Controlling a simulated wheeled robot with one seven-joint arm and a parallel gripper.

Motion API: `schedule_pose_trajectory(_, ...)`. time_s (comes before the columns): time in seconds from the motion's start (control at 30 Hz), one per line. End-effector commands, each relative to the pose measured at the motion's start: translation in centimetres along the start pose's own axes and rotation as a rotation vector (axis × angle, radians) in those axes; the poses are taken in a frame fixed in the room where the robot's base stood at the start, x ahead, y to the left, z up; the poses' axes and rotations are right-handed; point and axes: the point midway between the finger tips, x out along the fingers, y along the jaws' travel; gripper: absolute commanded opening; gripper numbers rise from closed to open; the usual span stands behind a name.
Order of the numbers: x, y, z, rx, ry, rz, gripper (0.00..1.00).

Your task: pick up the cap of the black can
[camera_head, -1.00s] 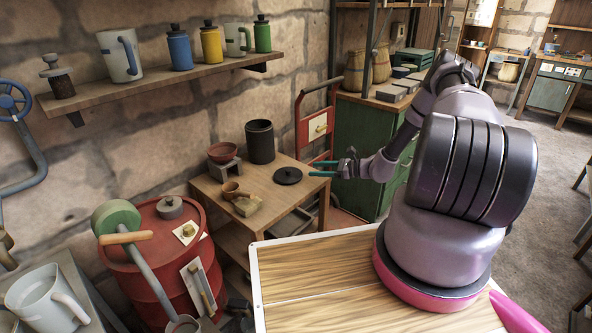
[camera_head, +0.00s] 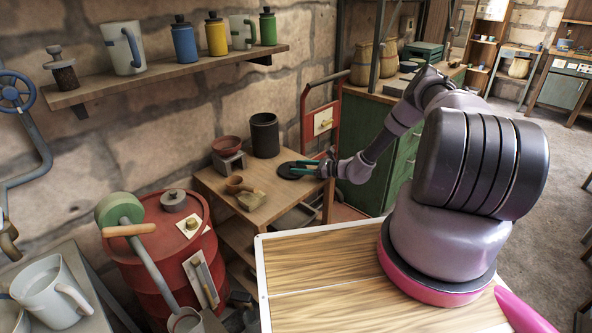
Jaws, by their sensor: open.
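The black can (camera_head: 264,134) stands upright and open-topped at the back of the small wooden table (camera_head: 262,212). Its black round cap (camera_head: 286,171) lies flat on the table, to the right and in front of the can. My gripper (camera_head: 298,169) is open, with its teal fingers pointing left over the right part of the cap. The fingers hide part of the cap. I cannot tell whether they touch it.
A red bowl (camera_head: 227,145) on a grey block, a brown ladle (camera_head: 236,185) and a tan block (camera_head: 252,200) share the table. A red hand truck (camera_head: 321,122) stands behind my gripper. A red drum (camera_head: 160,260) stands to the left.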

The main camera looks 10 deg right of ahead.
Motion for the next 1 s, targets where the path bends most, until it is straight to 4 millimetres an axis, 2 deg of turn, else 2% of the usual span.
schedule_pose_trajectory(0.1,0.9,0.0,0.0,0.000,0.000,-0.001,0.66)
schedule_pose_trajectory(0.27,0.9,-0.1,0.0,0.000,0.000,-0.001,0.66)
schedule_pose_trajectory(0.37,0.9,-0.1,0.0,0.000,0.000,-0.001,0.31)
schedule_pose_trajectory(0.43,0.9,0.0,0.0,0.000,0.000,-0.001,0.05)
schedule_pose_trajectory(0.47,0.9,-0.1,0.0,0.000,0.000,-0.001,0.00)
schedule_pose_trajectory(0.83,0.8,-0.1,0.3,-0.001,0.000,-0.001,0.00)
schedule_pose_trajectory(1.0,0.5,-0.1,2.5,-0.004,0.000,0.000,0.00)
